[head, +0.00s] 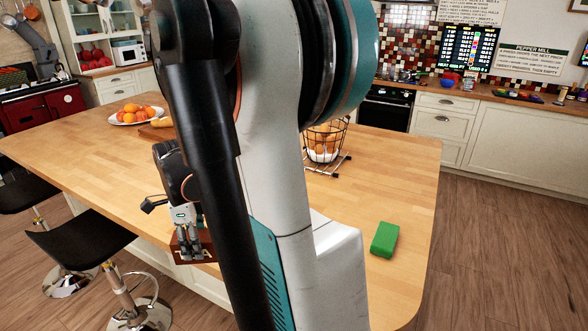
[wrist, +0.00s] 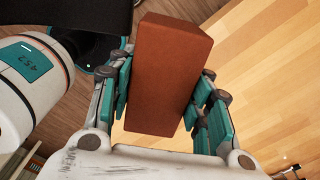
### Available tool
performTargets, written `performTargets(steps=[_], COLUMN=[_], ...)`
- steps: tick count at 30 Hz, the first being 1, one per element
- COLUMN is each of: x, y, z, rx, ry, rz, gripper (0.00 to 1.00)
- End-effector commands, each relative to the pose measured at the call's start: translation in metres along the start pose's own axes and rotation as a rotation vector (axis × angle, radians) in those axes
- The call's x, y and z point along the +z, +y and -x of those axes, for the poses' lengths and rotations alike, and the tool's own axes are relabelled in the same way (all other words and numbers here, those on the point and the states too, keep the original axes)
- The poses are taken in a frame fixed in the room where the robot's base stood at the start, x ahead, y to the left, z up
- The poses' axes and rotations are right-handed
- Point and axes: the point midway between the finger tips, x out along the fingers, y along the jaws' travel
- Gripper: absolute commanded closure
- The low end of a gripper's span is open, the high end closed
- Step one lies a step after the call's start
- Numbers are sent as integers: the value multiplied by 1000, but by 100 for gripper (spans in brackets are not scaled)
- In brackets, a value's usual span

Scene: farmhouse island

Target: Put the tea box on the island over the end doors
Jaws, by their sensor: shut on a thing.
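My gripper (head: 190,252) is shut on a plain reddish-brown box (wrist: 162,75), with finger pads on both its long sides. The box also shows in the head view (head: 207,246), partly hidden by the fingers and my arm. It is at the near long edge of the wooden island (head: 90,160); the wrist view has floor on one side of it and worktop on the other. A green box (head: 384,240) lies on the island near its right end. No label is readable on either box, so I cannot tell which is the tea box. The end doors are not visible.
A fruit plate (head: 137,116) and a wire basket (head: 326,140) of round things stand toward the island's back. Bar stools (head: 80,245) stand along the near side. Worktop around the green box is clear. My arm hides the island's middle.

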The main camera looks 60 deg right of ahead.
Motion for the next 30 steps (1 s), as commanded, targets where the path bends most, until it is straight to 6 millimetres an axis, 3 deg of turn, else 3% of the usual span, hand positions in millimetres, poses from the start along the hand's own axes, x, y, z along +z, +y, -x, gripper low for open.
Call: performTargets(steps=[1,6,15,24,30], x=[-16,-68,-183,-320,-416], y=[-24,-87,-175,-227,-241], z=[8,27,56,81,96], rx=[0,0,0,0,0], ry=[0,0,0,0,0], rz=[-33,-109,-236,-357,-433], gripper=[82,82,82,82,82])
